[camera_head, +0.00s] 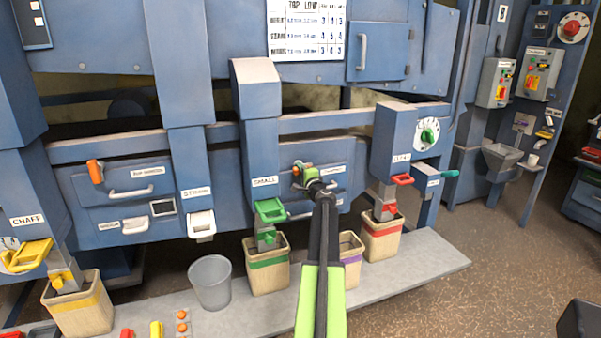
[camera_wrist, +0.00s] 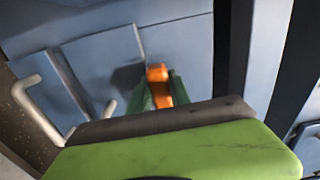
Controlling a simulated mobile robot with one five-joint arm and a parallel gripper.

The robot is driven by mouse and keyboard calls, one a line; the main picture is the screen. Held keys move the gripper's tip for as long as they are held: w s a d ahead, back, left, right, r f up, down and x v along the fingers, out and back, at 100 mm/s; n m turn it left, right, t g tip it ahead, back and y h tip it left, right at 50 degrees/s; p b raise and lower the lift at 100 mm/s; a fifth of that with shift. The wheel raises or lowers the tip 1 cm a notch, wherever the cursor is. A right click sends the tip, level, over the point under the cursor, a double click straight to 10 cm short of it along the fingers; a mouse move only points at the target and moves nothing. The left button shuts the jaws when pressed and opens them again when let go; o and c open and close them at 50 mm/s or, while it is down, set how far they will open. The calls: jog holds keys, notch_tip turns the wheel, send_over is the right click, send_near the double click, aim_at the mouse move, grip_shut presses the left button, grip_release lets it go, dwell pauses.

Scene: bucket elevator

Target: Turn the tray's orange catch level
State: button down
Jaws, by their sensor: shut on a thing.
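My gripper (camera_head: 306,174) reaches forward to the front of a blue tray panel (camera_head: 330,182), right of the SMALL spout. It is shut on an orange catch (camera_head: 297,169), most of which the gripper hides in the head view. In the wrist view the orange catch (camera_wrist: 157,74) shows between the two green fingers of my gripper (camera_wrist: 161,92). The catch's exact angle is hard to tell. A light handle (camera_head: 328,170) sits on the panel right of the gripper; a bent handle also shows in the wrist view (camera_wrist: 40,108).
Another orange catch (camera_head: 96,171) stands upright on the left drawer panel. A clear grey bucket (camera_head: 210,283) stands there too. The floor at right is mostly free.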

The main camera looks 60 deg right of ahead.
jog(key=shift+s+d, duration=0.1)
jog(key=shift+d, duration=0.05)
jog(key=c, duration=1.2)
grip_release()
jog(key=v, duration=1.7)
jog(key=shift+a, duration=0.2)
jog(key=shift+s, duration=0.1)
